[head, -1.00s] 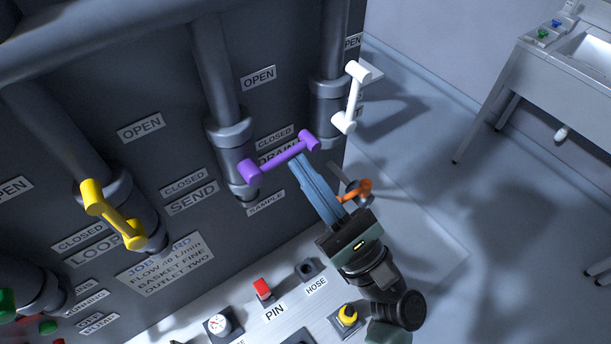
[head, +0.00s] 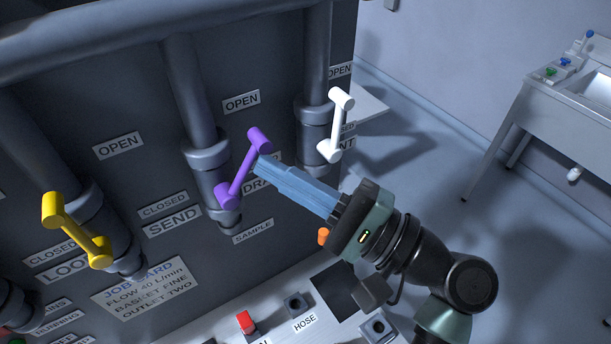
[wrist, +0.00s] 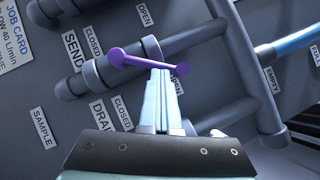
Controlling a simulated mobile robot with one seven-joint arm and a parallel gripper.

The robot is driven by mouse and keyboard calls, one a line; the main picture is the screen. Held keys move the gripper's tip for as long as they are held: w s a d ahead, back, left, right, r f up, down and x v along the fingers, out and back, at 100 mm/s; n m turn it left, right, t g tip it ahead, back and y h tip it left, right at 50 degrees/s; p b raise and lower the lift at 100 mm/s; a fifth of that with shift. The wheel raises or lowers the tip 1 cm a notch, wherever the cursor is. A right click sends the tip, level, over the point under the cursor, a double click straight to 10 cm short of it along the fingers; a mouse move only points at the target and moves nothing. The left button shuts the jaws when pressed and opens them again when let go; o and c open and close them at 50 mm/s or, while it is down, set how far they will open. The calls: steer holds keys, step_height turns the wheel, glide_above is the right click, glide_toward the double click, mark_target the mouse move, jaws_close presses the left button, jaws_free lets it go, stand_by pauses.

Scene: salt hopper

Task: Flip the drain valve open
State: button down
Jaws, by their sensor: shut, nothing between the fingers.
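The drain valve handle (head: 243,168) is a purple bar with a round knob at each end, on a grey pipe left of the partly covered DRAIN label (head: 256,186). It slants steeply, its upper end pointing up and right toward, but not in line with, the OPEN label (head: 241,102). My gripper (head: 260,165) is shut and empty; its blue fingers reach from the right to the handle's right side near the upper end and seem to touch it. In the wrist view, the fingertips (wrist: 160,74) meet the purple bar (wrist: 145,62) between its knobs.
A white handle (head: 337,125) stands close by on the right pipe, and a yellow handle (head: 77,230) is further left. An orange part (head: 323,236) shows below my fingers. A ledge below holds a red pin (head: 244,322) and a hose socket (head: 296,305).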

steer(key=shift+s+a+r+n+g+h, duration=0.15)
steer(key=shift+r+n+g, duration=0.15)
steer(key=shift+n, duration=0.2)
steer(key=shift+s+a+r+n+g+h, duration=0.1)
steer(key=shift+a+r+n+g+h, duration=0.1)
steer(key=shift+r+n, duration=0.25)
steer(key=n, duration=0.1)
steer(key=a+n+g+h+p, duration=0.1)
steer(key=shift+s+r+n, duration=0.35)
steer(key=shift+s+a+p, duration=0.1)
steer(key=shift+a+p, duration=0.1)
steer(key=shift+p, duration=0.25)
steer(key=shift+s+a+r, duration=0.1)
steer(key=shift+a, duration=0.05)
